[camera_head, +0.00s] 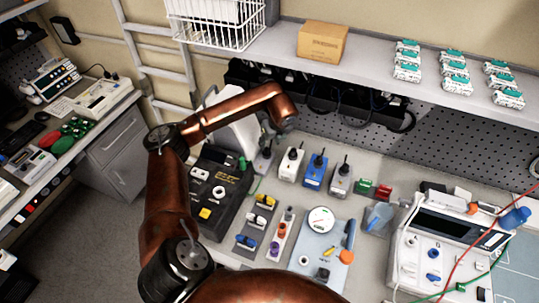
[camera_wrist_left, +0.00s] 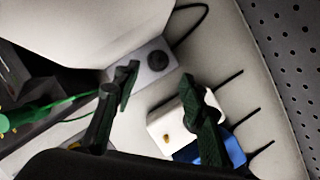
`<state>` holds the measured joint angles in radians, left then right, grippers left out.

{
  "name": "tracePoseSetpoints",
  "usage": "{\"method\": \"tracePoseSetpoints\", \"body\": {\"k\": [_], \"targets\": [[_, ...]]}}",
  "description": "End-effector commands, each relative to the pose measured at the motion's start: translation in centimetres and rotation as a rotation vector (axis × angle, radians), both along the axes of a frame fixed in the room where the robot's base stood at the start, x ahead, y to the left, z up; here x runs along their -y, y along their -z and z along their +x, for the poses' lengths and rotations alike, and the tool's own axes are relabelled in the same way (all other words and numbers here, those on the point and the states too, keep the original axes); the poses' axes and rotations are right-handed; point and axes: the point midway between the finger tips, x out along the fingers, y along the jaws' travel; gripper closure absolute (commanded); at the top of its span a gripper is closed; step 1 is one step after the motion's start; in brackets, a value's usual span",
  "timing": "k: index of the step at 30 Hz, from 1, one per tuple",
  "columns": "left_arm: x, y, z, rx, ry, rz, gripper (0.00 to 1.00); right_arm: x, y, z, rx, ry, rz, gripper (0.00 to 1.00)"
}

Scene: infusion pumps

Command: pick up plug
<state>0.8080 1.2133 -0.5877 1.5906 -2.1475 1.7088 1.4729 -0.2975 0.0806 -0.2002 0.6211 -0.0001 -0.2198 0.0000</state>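Small upright plug-like boxes with dark cables stand in a row on the bench: a grey one (camera_head: 263,160), a white one (camera_head: 290,164), a blue one (camera_head: 315,171) and another grey one (camera_head: 339,181). I cannot tell which one the task means. My left gripper (camera_head: 272,132) is above the left end of the row, partly hidden by its wrist. In the left wrist view its two dark fingers (camera_wrist_left: 158,82) are apart with nothing between them. The grey box (camera_wrist_left: 152,62) lies beyond the tips; the white box (camera_wrist_left: 172,128) and blue box (camera_wrist_left: 225,150) are partly behind the right finger. My right gripper is out of view.
A black device (camera_head: 222,190) stands left of the row. Small coloured connectors (camera_head: 257,222), a plate with a gauge (camera_head: 325,235) and a white instrument (camera_head: 440,245) are nearer. A perforated panel (camera_head: 450,145) and a shelf (camera_head: 375,60) with boxes are behind.

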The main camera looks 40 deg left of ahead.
Motion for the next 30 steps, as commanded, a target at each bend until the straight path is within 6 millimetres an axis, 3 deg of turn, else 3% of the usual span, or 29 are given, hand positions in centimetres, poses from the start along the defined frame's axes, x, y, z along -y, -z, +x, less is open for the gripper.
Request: {"method": "tracePoseSetpoints", "body": {"k": [18,26,30], "targets": [[-2.5,6.7,1.3,-0.001,-0.011,0.000,0.61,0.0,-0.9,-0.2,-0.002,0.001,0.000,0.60],[-2.6,7.0,1.4,-0.001,-0.010,0.001,0.61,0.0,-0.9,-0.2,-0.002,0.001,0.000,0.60],[-2.6,7.0,1.4,0.000,-0.010,0.001,0.69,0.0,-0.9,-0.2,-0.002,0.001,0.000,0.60]]}}
